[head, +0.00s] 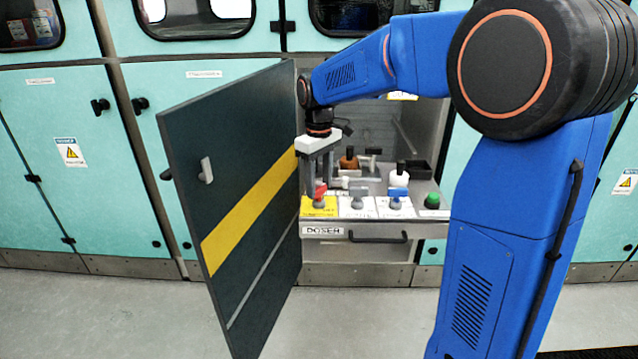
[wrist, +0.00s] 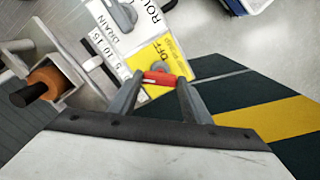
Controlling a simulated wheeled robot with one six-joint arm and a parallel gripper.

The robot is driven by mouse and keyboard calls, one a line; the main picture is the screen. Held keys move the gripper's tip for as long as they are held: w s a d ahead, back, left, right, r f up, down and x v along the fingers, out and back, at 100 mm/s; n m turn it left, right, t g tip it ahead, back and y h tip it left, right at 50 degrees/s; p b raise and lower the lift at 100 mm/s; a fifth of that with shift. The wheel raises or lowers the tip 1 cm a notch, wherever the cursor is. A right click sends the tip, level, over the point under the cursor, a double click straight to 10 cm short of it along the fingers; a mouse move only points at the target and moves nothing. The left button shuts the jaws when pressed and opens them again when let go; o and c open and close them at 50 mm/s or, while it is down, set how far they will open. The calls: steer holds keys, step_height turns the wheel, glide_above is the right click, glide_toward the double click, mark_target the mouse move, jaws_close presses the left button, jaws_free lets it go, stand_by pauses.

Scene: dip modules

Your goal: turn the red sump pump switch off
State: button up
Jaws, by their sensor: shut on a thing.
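The red switch (head: 320,192) stands at the left end of the row on the panel inside the open cabinet. It sits on a yellow label plate (head: 318,207), and in the wrist view the plate (wrist: 170,52) reads "OFF". My gripper (head: 317,180) reaches down into the cabinet over the switch. In the wrist view the fingertips of my gripper (wrist: 160,78) are on both sides of the red handle (wrist: 158,78) and shut on it. The handle lies across between the fingers. The rest of the plate's small lettering is too blurred to read.
The dark cabinet door (head: 235,190) with a yellow stripe stands open close left of my gripper. Right of the red switch are a grey switch (head: 359,194), a blue switch (head: 397,194) and a green knob (head: 432,200).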

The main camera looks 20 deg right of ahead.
mark_target(319, 187)
steer(key=m, duration=0.5)
steer(key=shift+m, duration=2.5)
steer(key=o, duration=1)
steer(key=shift+o, duration=0.2)
steer(key=shift+r, duration=0.15)
step_height(319, 187, up, 17)
